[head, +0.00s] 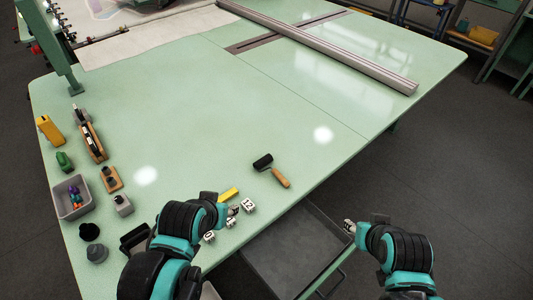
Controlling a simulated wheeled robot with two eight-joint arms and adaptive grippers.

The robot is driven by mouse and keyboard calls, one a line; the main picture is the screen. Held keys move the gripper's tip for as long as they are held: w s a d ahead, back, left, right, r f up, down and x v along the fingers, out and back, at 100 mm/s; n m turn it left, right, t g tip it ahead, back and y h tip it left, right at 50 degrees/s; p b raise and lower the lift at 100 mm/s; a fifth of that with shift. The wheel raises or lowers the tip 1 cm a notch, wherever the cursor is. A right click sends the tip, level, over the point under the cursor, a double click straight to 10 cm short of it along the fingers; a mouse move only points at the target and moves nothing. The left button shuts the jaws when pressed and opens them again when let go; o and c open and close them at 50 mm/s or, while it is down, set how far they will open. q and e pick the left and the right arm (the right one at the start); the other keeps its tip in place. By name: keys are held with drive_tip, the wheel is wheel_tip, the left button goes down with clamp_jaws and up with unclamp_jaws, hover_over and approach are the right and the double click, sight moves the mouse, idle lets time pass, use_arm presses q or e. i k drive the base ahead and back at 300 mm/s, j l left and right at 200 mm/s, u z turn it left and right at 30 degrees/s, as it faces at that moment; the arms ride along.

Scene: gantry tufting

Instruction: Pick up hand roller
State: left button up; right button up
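The hand roller (280,178) lies on the pale green table near its front edge, with a black roller head and an orange-brown handle pointing toward the lower right. My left gripper (234,210) is over the table's front part, lower left of the roller and apart from it, close to a white numbered block. My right gripper (349,226) is off the table's front edge, lower right of the roller and apart from it. Both grippers' fingers are too small here to tell whether they are open or shut.
White numbered blocks (248,206) and a yellow piece (229,194) lie by my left gripper. A grey bin (73,197) and several tools stand at the left. A dark tray (290,250) is below the front edge. A metal rail (330,50) crosses the back. The table's middle is clear.

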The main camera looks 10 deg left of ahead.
sight(266, 159)
drive_tip(key=k+l, duration=0.1)
drive_tip(key=l, duration=0.2)
drive_tip(key=k+l, duration=0.1)
drive_tip(key=l, duration=0.25)
drive_tip(key=l+u, duration=0.35)
drive_tip(key=l, duration=1.05)
drive_tip(key=i+l+u, duration=0.15)
drive_tip(key=i+l, duration=0.25)
drive_tip(key=i, duration=0.2)
drive_tip(key=i+l+u, duration=0.2)
drive_tip(key=i+l, duration=0.25)
drive_tip(key=i, duration=0.1)
